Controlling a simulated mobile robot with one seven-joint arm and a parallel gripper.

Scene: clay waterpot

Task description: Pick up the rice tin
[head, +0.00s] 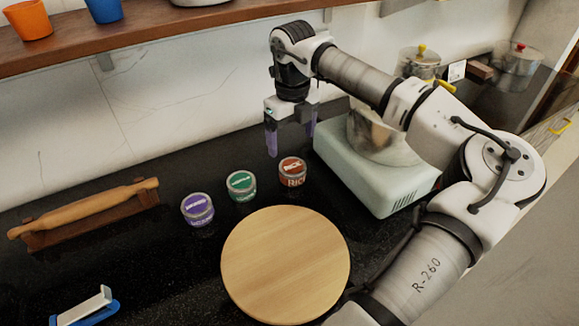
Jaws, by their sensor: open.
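The rice tin (292,173) is a small round tin with a reddish-brown label reading "RICE". It stands upright on the black counter, behind the round wooden board. My gripper (291,140) hangs above and behind the rice tin, pointing down, with its two purple fingers apart and nothing between them. A green-labelled tin (241,186) and a purple-labelled tin (198,210) stand to the left of the rice tin in a slanting row.
A pale green appliance (375,175) stands close to the right of the rice tin. The round board (285,265) lies in front. A rolling pin (85,212) rests on a stand at left. A wooden shelf (150,32) runs above. The counter between the rolling pin and tins is clear.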

